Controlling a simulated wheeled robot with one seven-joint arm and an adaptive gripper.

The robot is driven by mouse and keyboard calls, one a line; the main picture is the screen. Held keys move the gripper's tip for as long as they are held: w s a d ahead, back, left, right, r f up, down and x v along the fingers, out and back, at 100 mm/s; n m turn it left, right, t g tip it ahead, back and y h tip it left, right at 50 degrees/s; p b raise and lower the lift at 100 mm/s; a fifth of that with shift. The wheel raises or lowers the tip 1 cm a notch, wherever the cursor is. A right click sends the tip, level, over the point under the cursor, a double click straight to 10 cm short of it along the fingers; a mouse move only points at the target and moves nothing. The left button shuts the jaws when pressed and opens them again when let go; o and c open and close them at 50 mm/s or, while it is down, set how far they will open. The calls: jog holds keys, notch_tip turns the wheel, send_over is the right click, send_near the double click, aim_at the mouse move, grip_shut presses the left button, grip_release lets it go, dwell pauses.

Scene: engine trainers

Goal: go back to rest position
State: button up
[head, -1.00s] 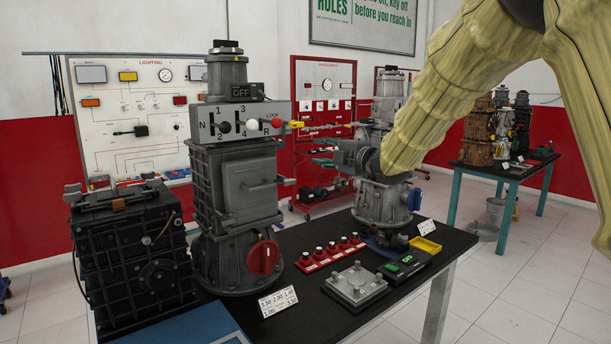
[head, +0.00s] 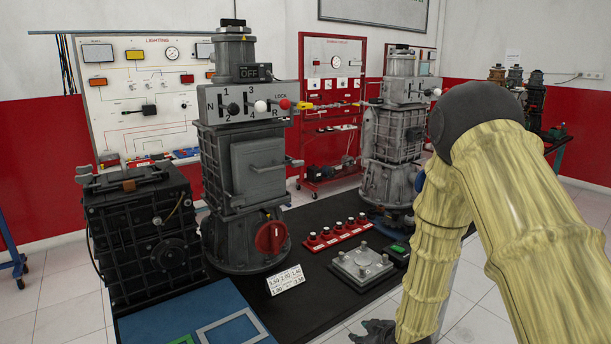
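My arm, in a yellowish sleeve, comes in from the right in the head view and bends down at a dark elbow joint. My gripper (head: 374,333) shows only as a dark part at the bottom edge, in front of the black table (head: 305,222). It is cut off by the frame, and I cannot tell whether its fingers are open or shut, or whether it holds anything. It appears clear of the objects on the table.
A grey gearbox (head: 262,165) with a red knob (head: 271,238) stands mid-table, beside a black unit (head: 150,240). Red buttons (head: 338,234) and a metal plate (head: 362,266) lie to its right. Another gearbox (head: 395,145) stands behind my arm. A blue mat (head: 160,322) lies in front.

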jog(key=s+d+f+m+g+h, duration=0.1)
jog(key=s+d+f+m+g, duration=0.15)
jog(key=s+f, duration=0.85)
jog(key=s+d+f+m+g, duration=0.1)
jog(key=s+f+m+g, duration=0.1)
jog(key=s, duration=0.8)
jog(key=s+d+f+m+g+h+p, duration=0.1)
jog(key=s+f+m+g, duration=0.1)
jog(key=s, duration=0.9)
jog(key=s+d+f+m+g+h, duration=0.1)
jog(key=s+f+m+g, duration=0.1)
jog(key=s, duration=0.9)
jog(key=shift+s+d+f+m, duration=0.2)
jog(key=shift+d+f+m, duration=0.2)
jog(key=shift+f, duration=0.25)
jog(key=shift+w+a, duration=0.1)
